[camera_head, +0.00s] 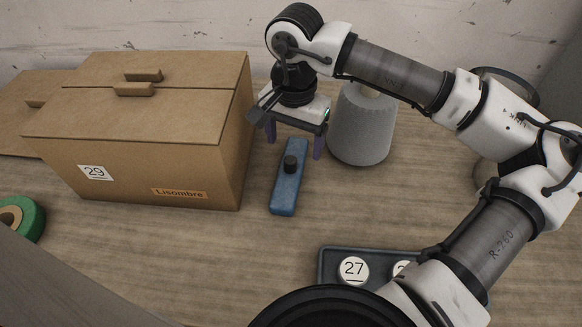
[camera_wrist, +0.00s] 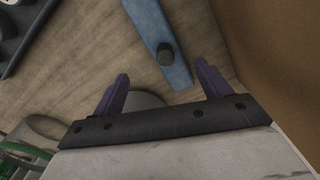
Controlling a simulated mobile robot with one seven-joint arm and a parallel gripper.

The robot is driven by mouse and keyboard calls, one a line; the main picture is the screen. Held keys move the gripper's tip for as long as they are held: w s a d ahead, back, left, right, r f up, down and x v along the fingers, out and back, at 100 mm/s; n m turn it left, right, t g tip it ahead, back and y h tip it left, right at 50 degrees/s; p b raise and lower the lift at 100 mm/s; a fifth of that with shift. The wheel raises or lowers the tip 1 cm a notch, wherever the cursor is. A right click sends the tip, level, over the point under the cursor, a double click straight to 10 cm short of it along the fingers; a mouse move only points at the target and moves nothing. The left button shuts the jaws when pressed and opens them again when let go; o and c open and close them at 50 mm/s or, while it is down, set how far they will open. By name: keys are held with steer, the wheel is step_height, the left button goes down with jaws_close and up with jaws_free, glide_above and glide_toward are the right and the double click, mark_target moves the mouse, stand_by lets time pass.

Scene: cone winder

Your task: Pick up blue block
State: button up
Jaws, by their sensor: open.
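The blue block (camera_head: 286,190) is long and flat with a dark round knob on top. It lies on the wooden table in the head view, just right of the cardboard box. It also shows in the wrist view (camera_wrist: 150,27), and its near end lies between the lines of the fingers. My gripper (camera_head: 294,148) has purple fingers that point down by the far end of the block. The fingers are spread and nothing is between them in the wrist view (camera_wrist: 162,85). I cannot tell the exact height of the fingertips above the table.
A cardboard box (camera_head: 140,165) labelled 29 stands close left of the block. A grey cone (camera_head: 361,125) stands right of my gripper. A dark tray (camera_head: 334,254) with numbered discs is at the front, partly behind my arm. Green tape (camera_head: 32,219) lies far left. Table between block and tray is clear.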

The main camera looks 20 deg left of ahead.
mark_target(290, 159)
steer(key=f, duration=0.2)
steer(key=f+p, duration=0.1)
steer(key=f, duration=0.1)
steer(key=f+p, duration=0.1)
steer(key=f, duration=0.2)
steer(key=shift+w+a+f, duration=0.1)
steer(key=shift+a, duration=0.3)
steer(key=shift+c, duration=0.5)
steer(key=c, duration=1.5)
steer(key=shift+r, duration=0.2)
jaws_close()
